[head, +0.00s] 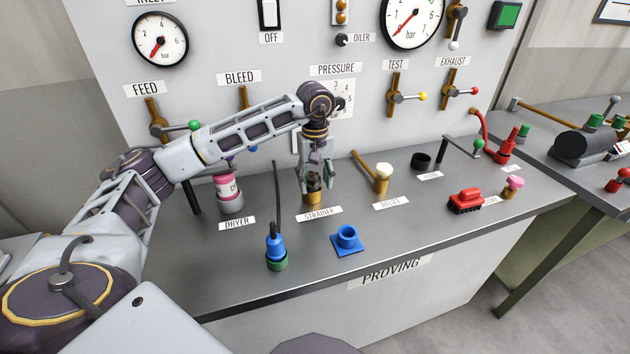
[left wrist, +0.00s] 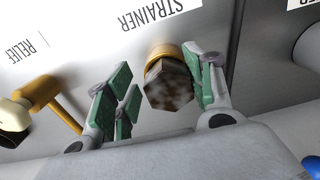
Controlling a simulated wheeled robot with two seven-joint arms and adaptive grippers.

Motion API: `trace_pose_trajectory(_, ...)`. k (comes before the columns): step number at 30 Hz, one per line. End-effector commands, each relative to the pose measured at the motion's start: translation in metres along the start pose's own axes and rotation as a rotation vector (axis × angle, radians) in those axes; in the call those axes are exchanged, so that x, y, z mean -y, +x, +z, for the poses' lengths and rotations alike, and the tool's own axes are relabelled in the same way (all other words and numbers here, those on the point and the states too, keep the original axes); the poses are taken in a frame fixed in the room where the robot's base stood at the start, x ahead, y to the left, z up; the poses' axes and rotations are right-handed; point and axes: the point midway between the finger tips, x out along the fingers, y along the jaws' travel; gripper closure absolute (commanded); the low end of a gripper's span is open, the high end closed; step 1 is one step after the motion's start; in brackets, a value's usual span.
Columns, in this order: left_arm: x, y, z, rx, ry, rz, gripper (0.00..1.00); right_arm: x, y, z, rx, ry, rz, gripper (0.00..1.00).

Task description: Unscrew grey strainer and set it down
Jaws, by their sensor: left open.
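The strainer shows in the left wrist view as a grey, brown-stained hexagonal piece (left wrist: 170,86) on a brass fitting (left wrist: 165,50). In the head view the brass fitting (head: 313,198) stands on the bench behind the STRAINER label, its top partly hidden by my fingers. My left gripper (head: 318,178) points down over it. In the left wrist view its green-padded fingers (left wrist: 165,98) are open on either side of the hexagonal piece. The right-hand pad is very close to it; I cannot tell if it touches. The left-hand pads stand apart from it. My right gripper is not in view.
The brass relief fitting (head: 381,178) with its side handle stands right of the strainer. The pink dryer (head: 229,190) is on the left. A blue square-based socket (head: 347,240) and a blue-green plug (head: 275,250) stand in front. The bench front right of the blue socket is clear.

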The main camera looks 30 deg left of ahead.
Motion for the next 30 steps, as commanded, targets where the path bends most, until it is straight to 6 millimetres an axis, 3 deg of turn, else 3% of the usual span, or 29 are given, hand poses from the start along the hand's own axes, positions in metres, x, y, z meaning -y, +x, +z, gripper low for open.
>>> trace_pose_trajectory(12, -0.0001, 0.0005, 0.0, 0.0, 0.226, 0.0, 0.47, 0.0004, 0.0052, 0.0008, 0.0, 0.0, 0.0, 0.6)
trace_pose_trajectory(22, -0.0004, -0.0001, 0.0001, 0.0, 0.246, 0.001, 0.47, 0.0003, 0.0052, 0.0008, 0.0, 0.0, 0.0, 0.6)
trace_pose_trajectory(30, -0.0019, -0.0002, 0.0008, 0.0, 0.247, 0.006, 0.82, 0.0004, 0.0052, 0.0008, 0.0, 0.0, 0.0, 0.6)
